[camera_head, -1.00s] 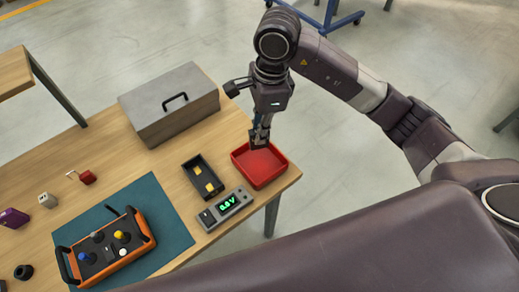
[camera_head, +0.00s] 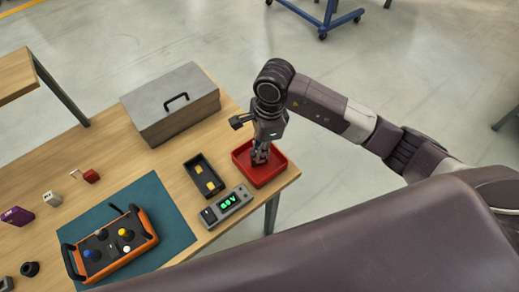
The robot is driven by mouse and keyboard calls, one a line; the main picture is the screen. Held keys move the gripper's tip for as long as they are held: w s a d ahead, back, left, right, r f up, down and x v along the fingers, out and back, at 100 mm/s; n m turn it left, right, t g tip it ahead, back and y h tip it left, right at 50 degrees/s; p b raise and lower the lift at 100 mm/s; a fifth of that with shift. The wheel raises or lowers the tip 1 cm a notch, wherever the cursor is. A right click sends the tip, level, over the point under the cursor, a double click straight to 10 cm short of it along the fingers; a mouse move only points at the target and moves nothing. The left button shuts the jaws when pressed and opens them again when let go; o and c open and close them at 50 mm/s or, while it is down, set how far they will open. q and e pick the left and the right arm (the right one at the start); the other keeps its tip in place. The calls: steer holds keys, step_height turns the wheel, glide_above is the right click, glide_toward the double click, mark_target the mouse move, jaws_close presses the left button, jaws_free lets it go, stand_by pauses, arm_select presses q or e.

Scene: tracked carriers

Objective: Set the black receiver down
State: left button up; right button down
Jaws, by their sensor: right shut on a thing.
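My right gripper (camera_head: 260,157) points down into the shallow red tray (camera_head: 278,173) at the table's right corner. It is shut on a small dark thing, the black receiver, which the fingers mostly hide now. The fingertips are inside the tray's outline; I cannot tell whether the receiver touches the tray floor. My left gripper is not in view.
A grey toolbox (camera_head: 170,110) is behind. An orange remote control (camera_head: 110,245) lies on a teal mat (camera_head: 172,217).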

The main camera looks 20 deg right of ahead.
steer(key=c, duration=1.9)
jaws_free()
steer(key=shift+f, duration=0.1)
steer(key=shift+r, duration=0.55)
step_height(320, 180, up, 11)
steer(key=d+b, duration=0.1)
steer(key=b, duration=0.1)
steer(key=shift+d+b, duration=0.2)
steer(key=shift+b, duration=0.15)
steer(key=shift+s, duration=0.1)
